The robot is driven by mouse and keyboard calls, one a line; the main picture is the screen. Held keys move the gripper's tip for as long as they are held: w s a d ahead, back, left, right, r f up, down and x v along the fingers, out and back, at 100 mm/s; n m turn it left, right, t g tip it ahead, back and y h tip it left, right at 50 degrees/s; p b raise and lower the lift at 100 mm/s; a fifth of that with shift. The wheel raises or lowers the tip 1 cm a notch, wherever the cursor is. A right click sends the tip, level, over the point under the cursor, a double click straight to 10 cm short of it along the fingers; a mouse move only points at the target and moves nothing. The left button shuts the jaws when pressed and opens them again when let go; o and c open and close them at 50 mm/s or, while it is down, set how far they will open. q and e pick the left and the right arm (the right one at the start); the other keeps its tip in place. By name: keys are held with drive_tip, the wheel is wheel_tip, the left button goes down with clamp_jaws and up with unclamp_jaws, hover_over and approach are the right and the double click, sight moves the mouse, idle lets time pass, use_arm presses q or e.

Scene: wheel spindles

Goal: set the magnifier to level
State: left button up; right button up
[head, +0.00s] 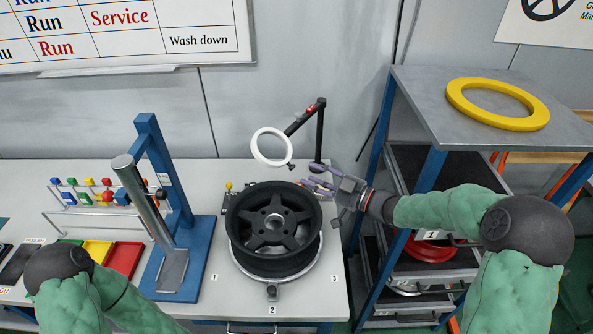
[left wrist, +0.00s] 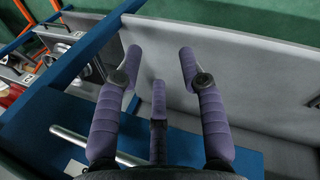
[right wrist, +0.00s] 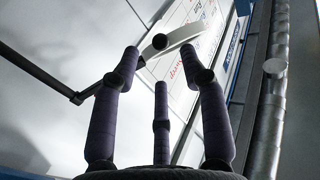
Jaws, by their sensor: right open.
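The magnifier is a white ring (head: 271,147) on a jointed black arm (head: 320,130) with red marks, at the back of the bench above the wheel. The ring faces the head camera almost squarely and looks tilted, not flat. In the right wrist view the white ring (right wrist: 188,36) shows nearly edge-on, with a dark round knob (right wrist: 160,41) beside it, beyond my fingertips. My right gripper (head: 312,181) is open and empty, below and right of the ring, near the foot of the magnifier's post. My left gripper (left wrist: 160,60) is open and empty in the left wrist view.
A black wheel (head: 274,222) stands on a round support at the bench front. A blue press-like stand (head: 190,240) and coloured trays (head: 97,252) are to the left. A blue-framed shelf (head: 440,100) with a yellow ring (head: 497,122) stands close on the right.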

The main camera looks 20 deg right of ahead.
drive_tip(key=shift+x, duration=2.7)
drive_tip(key=shift+c, duration=0.3)
